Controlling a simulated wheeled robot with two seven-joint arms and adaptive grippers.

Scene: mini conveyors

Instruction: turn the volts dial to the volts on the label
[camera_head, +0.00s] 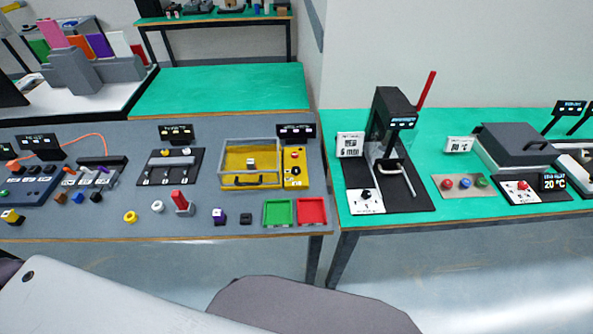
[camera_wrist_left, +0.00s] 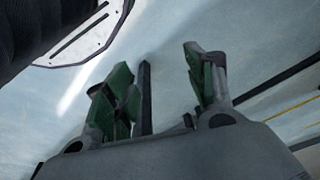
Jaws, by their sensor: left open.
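I cannot read the word volts on any dial or label from here. A small dark dial (camera_head: 296,171) sits on a yellow control box (camera_head: 293,183) beside a yellow tray, with a black display (camera_head: 296,131) behind; its text is too small to read. At the far left a black display (camera_head: 40,146) stands behind a dark blue panel (camera_head: 24,193) with small knobs; its text is also unreadable. My left gripper (camera_wrist_left: 160,85) shows only in its wrist view, open and empty, its green-padded fingers apart over pale floor. My right gripper is in neither view.
The grey bench (camera_head: 240,230) holds a yellow tray (camera_head: 252,185), green bin (camera_head: 277,224), red bin (camera_head: 325,211) and several small parts. On the green bench right are a lever press (camera_head: 392,110), labelled 6 mm, and a lidded machine (camera_head: 512,147) reading 20 °C.

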